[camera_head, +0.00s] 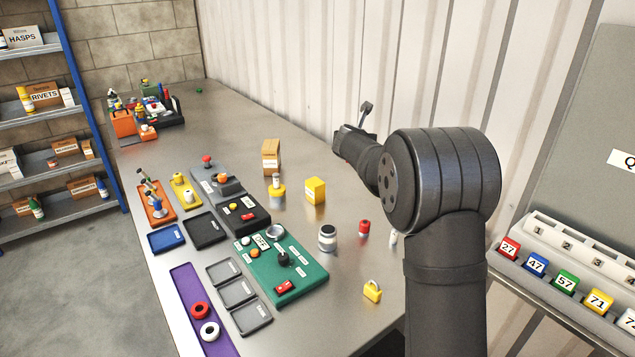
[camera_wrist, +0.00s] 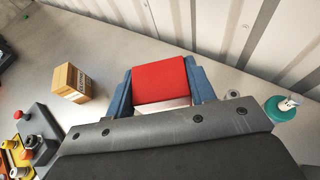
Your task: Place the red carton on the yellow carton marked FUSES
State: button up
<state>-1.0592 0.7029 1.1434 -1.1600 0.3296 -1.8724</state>
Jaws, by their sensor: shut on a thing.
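The red carton (camera_wrist: 160,80) is held between the blue fingers of my gripper (camera_wrist: 161,88) in the wrist view. The gripper is shut on it, and a pale edge shows on its near side. In the head view the carton is hidden behind my own arm, and only a dark part of my wrist (camera_head: 350,145) shows near the corrugated wall. The yellow carton (camera_head: 315,190) stands upright on the bench in the head view, left of my arm, with nothing on top. Its marking is too small to read. It does not show in the wrist view.
A brown carton (camera_head: 271,157) stands behind and left of the yellow carton; it also shows in the wrist view (camera_wrist: 72,83). Control panels (camera_head: 290,272) fill the left.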

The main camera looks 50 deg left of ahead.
jog(key=shift+s+a+r+n+g, duration=0.3)
jog(key=shift+s+a+r, duration=0.15)
jog(key=s+a+f, duration=0.6)
jog(key=a+f, duration=0.1)
jog(key=a, duration=0.3)
send_over(315, 181)
jog(key=shift+d+f, duration=0.15)
jog(key=shift+f, duration=1.8)
jog(key=shift+f, duration=0.1)
jog(key=o, duration=1)
jog(key=shift+s+d, duration=0.1)
jog(key=shift+s, duration=0.05)
jog(key=v, duration=1.2)
